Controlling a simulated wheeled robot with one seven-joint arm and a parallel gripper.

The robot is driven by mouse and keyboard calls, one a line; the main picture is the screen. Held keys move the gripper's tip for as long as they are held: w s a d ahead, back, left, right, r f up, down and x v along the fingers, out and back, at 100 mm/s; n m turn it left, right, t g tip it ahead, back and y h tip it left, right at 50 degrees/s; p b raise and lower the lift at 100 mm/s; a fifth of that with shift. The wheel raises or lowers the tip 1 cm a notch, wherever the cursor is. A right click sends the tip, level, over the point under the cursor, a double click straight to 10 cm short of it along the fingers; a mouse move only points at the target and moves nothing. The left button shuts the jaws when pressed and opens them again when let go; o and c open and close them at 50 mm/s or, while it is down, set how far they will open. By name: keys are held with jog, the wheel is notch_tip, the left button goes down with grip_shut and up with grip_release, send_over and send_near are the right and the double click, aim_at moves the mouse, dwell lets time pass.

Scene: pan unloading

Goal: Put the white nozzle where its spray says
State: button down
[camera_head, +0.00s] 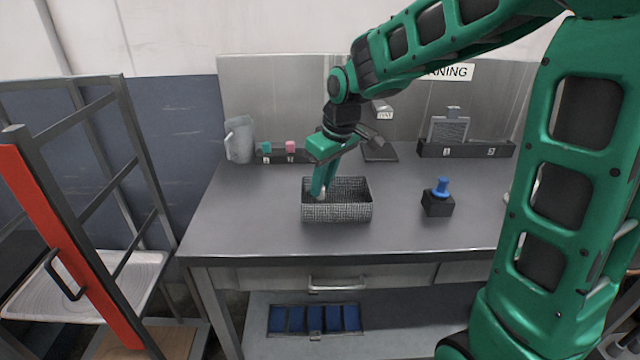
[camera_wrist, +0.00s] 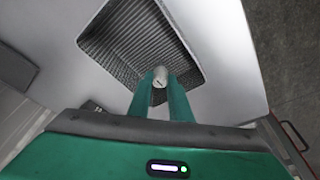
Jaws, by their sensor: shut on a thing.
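My gripper (camera_head: 321,188) is shut on the small white nozzle (camera_wrist: 160,76), which sits between the two green fingertips. The nozzle shows in the head view only as a tiny pale bit at the fingertips. The fingertips are at the left part of the grey mesh basket (camera_head: 350,212), pointing down. In the wrist view the basket (camera_wrist: 110,58) lies beyond the fingertips and its visible inside looks empty. Whether the nozzle touches the basket floor, I cannot tell. Which spray belongs to it, and any writing on it, I cannot read.
A blue-topped piece (camera_head: 442,187) stands on a black block (camera_head: 438,206) to the right. Behind are a white jug (camera_head: 240,139), small teal (camera_head: 266,148) and pink (camera_head: 290,147) pieces, and a dark numbered rack (camera_head: 466,150). A blue sectioned tray (camera_head: 314,319) lies below.

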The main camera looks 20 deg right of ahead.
jog(key=shift+f, duration=0.1)
jog(key=c, duration=1.6)
grip_release()
jog(key=v, duration=1.2)
jog(key=s+d+f+m+g, duration=0.1)
jog(key=s+d+f+m, duration=0.3)
jog(key=s, duration=0.5)
jog(key=s+d+f+m, duration=0.4)
jog(key=s+d, duration=0.3)
jog(key=s, duration=0.3)
jog(key=s+d+f+m+g+h, duration=0.1)
jog(key=s+d+f+m, duration=0.2)
jog(key=s, duration=0.6)
jog(key=shift+s+d+f+m+g, duration=0.2)
jog(key=shift+d+f, duration=0.1)
jog(key=shift+d, duration=0.3)
jog(key=shift+s+d+f+m+g, duration=0.15)
jog(key=shift+d+f+m, duration=0.1)
jog(key=shift+d, duration=0.35)
